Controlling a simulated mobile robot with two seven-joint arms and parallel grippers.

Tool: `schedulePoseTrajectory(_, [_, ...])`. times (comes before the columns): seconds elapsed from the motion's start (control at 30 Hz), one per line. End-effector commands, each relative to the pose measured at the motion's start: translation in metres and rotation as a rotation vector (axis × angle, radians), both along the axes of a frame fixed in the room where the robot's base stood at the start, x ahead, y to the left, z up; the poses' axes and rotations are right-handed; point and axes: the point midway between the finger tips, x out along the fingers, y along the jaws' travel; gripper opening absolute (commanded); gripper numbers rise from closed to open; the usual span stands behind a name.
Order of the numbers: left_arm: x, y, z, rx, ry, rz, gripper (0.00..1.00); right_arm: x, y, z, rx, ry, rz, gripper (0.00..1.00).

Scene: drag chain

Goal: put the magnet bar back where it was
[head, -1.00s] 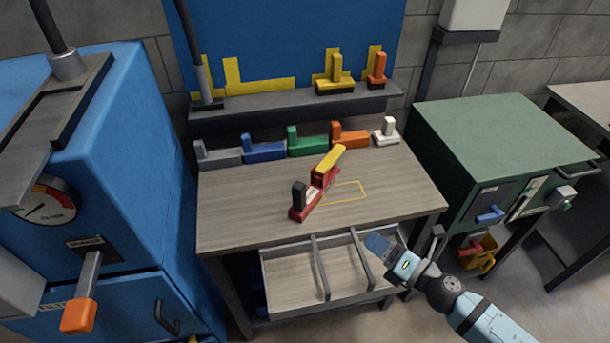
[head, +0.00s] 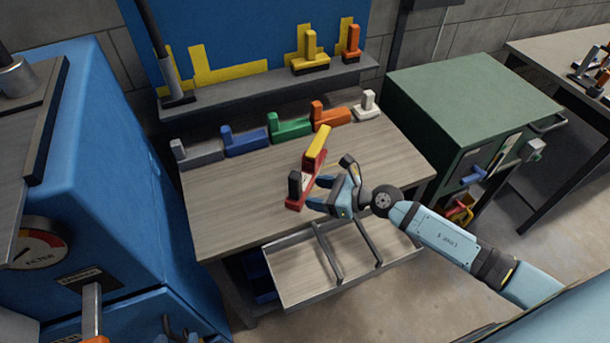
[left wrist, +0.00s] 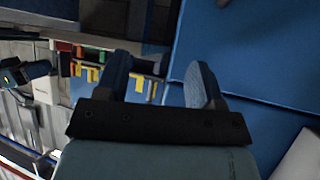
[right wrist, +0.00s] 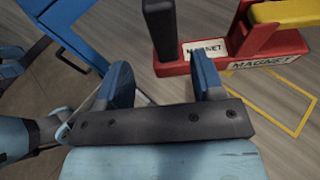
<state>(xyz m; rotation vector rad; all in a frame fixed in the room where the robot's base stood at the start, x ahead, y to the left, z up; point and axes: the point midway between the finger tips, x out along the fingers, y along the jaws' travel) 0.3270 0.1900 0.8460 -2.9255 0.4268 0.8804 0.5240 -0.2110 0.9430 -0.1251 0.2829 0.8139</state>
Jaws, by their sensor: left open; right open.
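The magnet bar (head: 302,190) lies on the wooden table, a red body with a dark post at the near end and a yellow bar on top at the far end. In the right wrist view its red side (right wrist: 262,58) carries MAGNET labels. A yellow outline (right wrist: 270,98) on the table lies beside it, the bar standing at its edge. My right gripper (head: 328,194) is open and empty, close to the bar's right side; its fingers (right wrist: 162,72) show apart in the right wrist view. My left gripper (left wrist: 158,80) is open and empty near a blue surface.
Grey, blue (head: 244,140), green, orange and white L-shaped blocks line the table's back. A shelf (head: 270,92) above holds yellow and orange pieces. An open drawer (head: 292,290) with dividers juts out in front. A blue cabinet (head: 110,190) stands left, a green one (head: 470,100) right.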

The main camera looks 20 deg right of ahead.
Motion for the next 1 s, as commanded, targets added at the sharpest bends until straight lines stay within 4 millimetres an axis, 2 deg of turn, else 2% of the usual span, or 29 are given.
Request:
schedulePoseTrajectory(0.27, [0.001,0.003,0.002,0.006,0.001,0.002,0.61,0.016,0.016,-0.005,0.003,0.001,-0.001,0.62])
schedulePoseTrajectory(0.5, [0.001,0.004,0.006,0.007,0.003,0.003,0.61,0.043,0.037,-0.014,0.004,0.001,-0.001,0.62])
schedulePoseTrajectory(0.87, [0.002,0.004,0.008,0.007,0.0,0.003,0.61,0.05,0.044,-0.019,0.001,0.001,-0.001,0.62])
schedulePoseTrajectory(1.0, [0.002,0.004,0.009,0.006,-0.002,0.002,0.61,0.05,0.044,-0.019,0.001,0.001,-0.001,0.3])
